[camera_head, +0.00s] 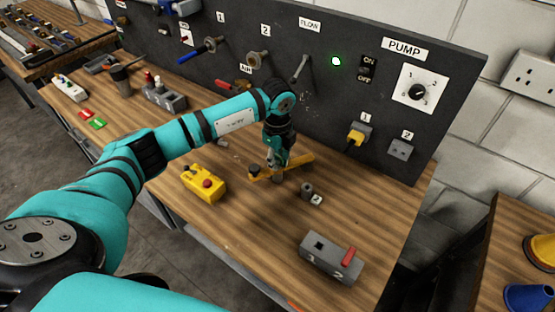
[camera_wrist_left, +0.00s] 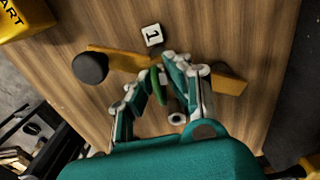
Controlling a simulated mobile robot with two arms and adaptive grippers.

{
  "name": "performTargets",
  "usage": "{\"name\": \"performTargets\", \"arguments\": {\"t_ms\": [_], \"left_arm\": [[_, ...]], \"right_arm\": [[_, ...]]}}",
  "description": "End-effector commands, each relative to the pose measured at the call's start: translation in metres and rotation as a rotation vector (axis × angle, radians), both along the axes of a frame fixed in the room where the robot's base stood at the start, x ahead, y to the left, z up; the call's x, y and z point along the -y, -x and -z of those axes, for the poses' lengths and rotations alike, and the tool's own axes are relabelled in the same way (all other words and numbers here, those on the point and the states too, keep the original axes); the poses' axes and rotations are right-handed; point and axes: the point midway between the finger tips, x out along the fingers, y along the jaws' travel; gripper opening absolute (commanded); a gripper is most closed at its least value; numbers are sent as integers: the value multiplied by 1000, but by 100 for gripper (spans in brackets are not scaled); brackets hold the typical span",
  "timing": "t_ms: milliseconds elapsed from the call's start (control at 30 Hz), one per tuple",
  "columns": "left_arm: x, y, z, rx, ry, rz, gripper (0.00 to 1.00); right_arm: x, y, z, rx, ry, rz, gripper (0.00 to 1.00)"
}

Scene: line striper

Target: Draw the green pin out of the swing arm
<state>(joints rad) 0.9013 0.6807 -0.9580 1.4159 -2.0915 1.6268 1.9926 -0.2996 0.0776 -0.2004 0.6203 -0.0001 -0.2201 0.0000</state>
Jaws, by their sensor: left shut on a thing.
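The swing arm is a yellow bar (camera_head: 299,164) with a dark round knob (camera_head: 254,169) at its left end, low over the bench. In the left wrist view the bar (camera_wrist_left: 229,83) and its knob (camera_wrist_left: 90,68) run behind my fingers. My left gripper (camera_head: 276,164) points down at the middle of the bar. In the left wrist view my left gripper (camera_wrist_left: 162,83) is shut on the green pin (camera_wrist_left: 156,86), which shows as a green piece between the fingers. Its lower end is hidden, so I cannot tell whether it sits in the bar. My right gripper is out of view.
A yellow box with a red button (camera_head: 204,184) stands left of the swing arm. A short grey cylinder (camera_head: 307,190) and a grey box with a red lever (camera_head: 331,259) stand to the right. The dark pump panel (camera_head: 330,120) rises behind. Bare wood lies in front.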

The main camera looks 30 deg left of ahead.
Motion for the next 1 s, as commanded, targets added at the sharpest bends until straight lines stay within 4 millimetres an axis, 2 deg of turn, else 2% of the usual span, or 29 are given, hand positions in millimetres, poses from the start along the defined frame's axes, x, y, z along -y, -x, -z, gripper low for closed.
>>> {"name": "performTargets", "arguments": {"t_ms": [667, 1000], "left_arm": [[0, 0, -13, 1, 0, 0, 0], [0, 0, -29, 1, 0, 0, 0]], "right_arm": [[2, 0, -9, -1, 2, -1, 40], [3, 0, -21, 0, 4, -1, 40]]}}
